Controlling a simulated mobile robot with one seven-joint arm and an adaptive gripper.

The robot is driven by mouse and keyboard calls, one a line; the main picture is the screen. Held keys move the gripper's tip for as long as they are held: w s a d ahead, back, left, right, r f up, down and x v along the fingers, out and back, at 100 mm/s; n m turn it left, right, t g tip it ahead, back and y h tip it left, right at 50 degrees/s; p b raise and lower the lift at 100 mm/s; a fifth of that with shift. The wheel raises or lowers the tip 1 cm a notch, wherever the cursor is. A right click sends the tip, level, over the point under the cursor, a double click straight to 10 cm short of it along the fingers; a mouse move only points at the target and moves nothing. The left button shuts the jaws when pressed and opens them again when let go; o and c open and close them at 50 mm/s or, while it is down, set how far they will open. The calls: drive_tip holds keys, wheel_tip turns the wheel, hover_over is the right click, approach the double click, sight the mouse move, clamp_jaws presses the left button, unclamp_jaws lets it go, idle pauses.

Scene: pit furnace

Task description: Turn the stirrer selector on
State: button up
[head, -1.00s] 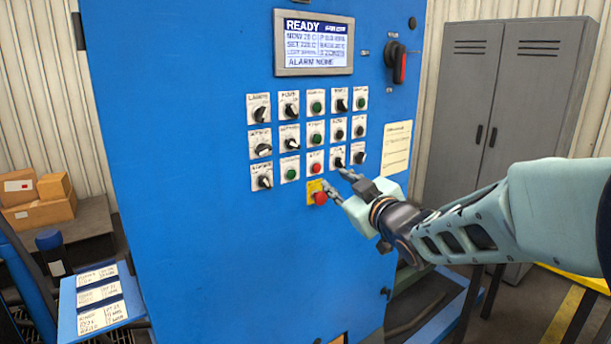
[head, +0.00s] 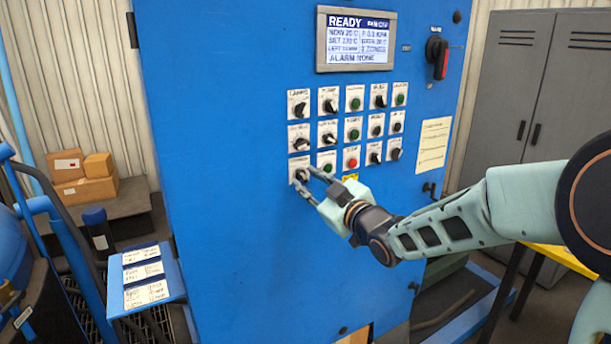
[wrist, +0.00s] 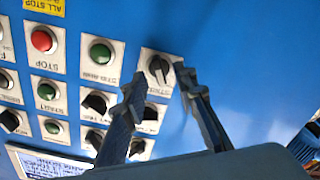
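The stirrer selector (head: 301,174) is the black knob on a white plate at the bottom left of the panel's control grid. Its label is only partly legible. In the wrist view the knob (wrist: 158,68) shows between and just beyond my fingertips, with its pale pointer mark along the knob. My gripper (head: 306,179) is open, with one finger to each side of the knob in the picture. It also shows in the wrist view (wrist: 160,85). I cannot tell whether the fingers touch the knob. The fingers partly cover the plate in the head view.
Beside the selector are a green button (head: 328,168) and a red stop button (head: 352,163). The yellow all-stop plate (head: 350,177) is mostly hidden by my gripper. More knobs and buttons sit above, under a display (head: 357,44) reading READY. The blue panel below is clear.

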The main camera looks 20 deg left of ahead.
drive_tip(key=shift+x, duration=1)
clamp_jaws()
